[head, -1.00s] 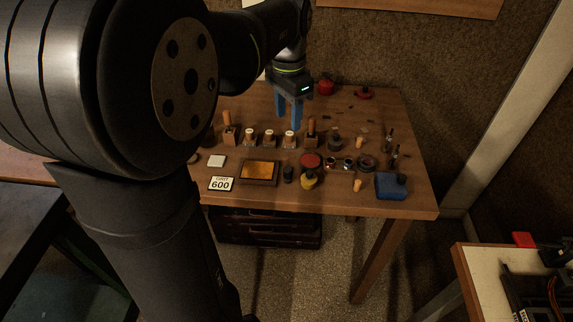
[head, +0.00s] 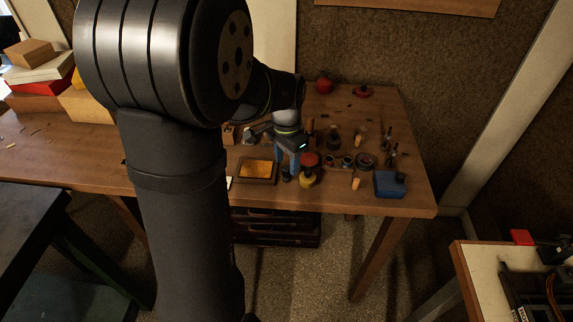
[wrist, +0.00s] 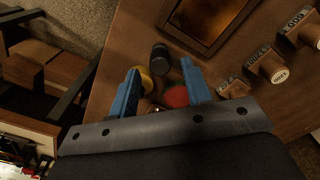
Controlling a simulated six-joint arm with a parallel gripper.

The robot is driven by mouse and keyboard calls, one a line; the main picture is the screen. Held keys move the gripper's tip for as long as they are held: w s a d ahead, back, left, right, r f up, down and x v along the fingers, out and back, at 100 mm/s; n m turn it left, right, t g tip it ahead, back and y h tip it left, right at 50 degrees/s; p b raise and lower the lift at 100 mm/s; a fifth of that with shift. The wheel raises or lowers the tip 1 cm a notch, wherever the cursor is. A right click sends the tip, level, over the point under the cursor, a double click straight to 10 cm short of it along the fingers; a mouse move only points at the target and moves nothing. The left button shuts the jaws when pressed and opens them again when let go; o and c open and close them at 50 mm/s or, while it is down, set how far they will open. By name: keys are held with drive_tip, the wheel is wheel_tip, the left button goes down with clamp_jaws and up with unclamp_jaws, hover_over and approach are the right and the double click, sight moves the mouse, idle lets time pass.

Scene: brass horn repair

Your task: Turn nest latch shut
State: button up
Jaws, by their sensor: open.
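I cannot pick out a nest latch for certain in either view. My gripper (head: 288,172) is open, with blue fingers pointing down over the front part of the workbench. In the wrist view, my gripper (wrist: 160,70) has a small black cylinder (wrist: 160,58) showing between its fingertips, with nothing clasped. A yellow piece (wrist: 146,80) lies by the left finger and a red round piece (wrist: 176,97) by the right one. In the head view the yellow-based piece (head: 308,179) and the red round top (head: 309,159) are just right of the fingers. My fingers partly hide the black cylinder.
A framed amber tray (head: 257,171) lies left of my gripper. Labelled wooden blocks (wrist: 266,66) stand nearby in the wrist view. Bottles (head: 334,139), a dark ring (head: 366,160) and a blue block (head: 390,184) are to the right.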

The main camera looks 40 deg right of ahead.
sight(287, 168)
drive_tip(key=shift+f, duration=1.1)
clamp_jaws()
